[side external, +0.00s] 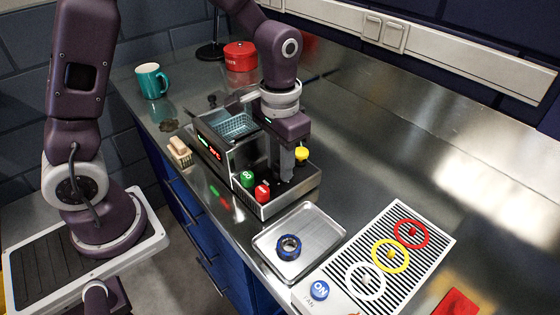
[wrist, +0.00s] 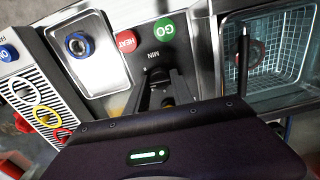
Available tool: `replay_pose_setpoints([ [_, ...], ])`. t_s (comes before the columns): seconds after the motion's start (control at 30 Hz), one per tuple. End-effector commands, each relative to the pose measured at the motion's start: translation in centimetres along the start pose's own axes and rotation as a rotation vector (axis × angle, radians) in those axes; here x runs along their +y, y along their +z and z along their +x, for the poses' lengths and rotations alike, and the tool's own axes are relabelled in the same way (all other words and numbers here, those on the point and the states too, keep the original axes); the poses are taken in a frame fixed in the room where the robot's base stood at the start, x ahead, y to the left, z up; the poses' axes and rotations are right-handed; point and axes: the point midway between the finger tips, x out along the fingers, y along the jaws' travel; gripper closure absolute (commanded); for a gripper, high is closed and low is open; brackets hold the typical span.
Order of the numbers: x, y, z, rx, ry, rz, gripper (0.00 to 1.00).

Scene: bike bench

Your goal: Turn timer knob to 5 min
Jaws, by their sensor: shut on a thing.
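My gripper (side external: 287,172) reaches straight down onto the control panel (side external: 290,197) of the steel washing unit. In the wrist view my gripper's dark fingers (wrist: 166,98) are closed just beside the MIN label (wrist: 155,57), at the timer knob's place. The knob itself is mostly hidden between the fingers, and its pointer and setting cannot be read. A green GO button (side external: 247,179) and a red HEAT button (side external: 263,191) stand on the same panel, in front of my gripper. A yellow knob or button (side external: 301,154) shows behind it.
The unit's wire basket tank (side external: 232,125) is left of my gripper. A steel tray (side external: 279,254) holds a blue-rimmed ring part (side external: 288,247). A slatted panel (side external: 385,262) with coloured rings lies right of it. A teal mug (side external: 152,81) and red tin (side external: 240,57) stand behind.

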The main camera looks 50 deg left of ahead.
Motion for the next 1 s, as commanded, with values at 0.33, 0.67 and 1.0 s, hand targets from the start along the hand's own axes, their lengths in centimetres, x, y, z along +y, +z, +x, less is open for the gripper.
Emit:
replay_pose_setpoints([
  [0.33,0.0,-0.1,-0.1,0.002,0.0,-0.001,0.64],
  [0.67,0.0,-0.1,-0.3,0.003,0.0,-0.001,0.62],
  [1.0,0.0,-0.1,-6.5,0.005,0.001,-0.001,0.62],
])
